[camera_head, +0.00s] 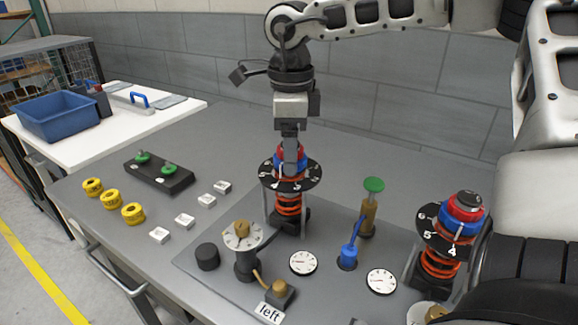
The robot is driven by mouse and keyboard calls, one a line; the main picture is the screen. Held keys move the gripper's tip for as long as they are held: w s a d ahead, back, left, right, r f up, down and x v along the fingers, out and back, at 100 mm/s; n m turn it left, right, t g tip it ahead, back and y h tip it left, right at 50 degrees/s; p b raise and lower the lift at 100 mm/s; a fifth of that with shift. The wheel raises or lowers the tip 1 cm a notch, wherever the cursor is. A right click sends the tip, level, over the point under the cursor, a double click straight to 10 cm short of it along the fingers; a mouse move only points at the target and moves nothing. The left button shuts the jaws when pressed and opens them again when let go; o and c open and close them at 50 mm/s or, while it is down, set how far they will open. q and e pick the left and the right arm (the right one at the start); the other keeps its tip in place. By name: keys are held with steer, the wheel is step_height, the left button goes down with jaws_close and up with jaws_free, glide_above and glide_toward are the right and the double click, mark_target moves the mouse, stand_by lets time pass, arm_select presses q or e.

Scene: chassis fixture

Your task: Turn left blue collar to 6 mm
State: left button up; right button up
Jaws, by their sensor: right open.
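The left blue collar (276,162) sits near the top of the left spring unit, beside red parts and above a black numbered disc (268,181). An orange-red coil spring (290,204) stands below the disc. My right gripper (291,165) comes down from above onto the top of this unit, with its jaws open around or just over the collar. The gripper hides much of the collar, and contact cannot be told. The collar's exact setting is too small to read. A label reading "left" (269,313) lies at the plate's front. My left gripper is out of view.
A similar right unit with a blue collar (462,212) stands at the right. A green-capped post (373,186), a blue lever (350,250), white gauges (303,262) and a dial post (242,236) stand nearby. Yellow rings (112,199) and white blocks lie left.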

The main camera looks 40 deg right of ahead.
steer(key=shift+f, duration=0.25)
steer(key=n, duration=0.4)
steer(key=shift+n, duration=0.3)
steer(key=n, duration=0.6)
steer(key=shift+p, duration=0.4)
steer(key=n, duration=0.6)
steer(key=shift+n, duration=0.3)
steer(key=n+p, duration=0.1)
steer(key=n, duration=0.4)
steer(key=shift+n, duration=0.4)
steer(key=c, duration=0.9)
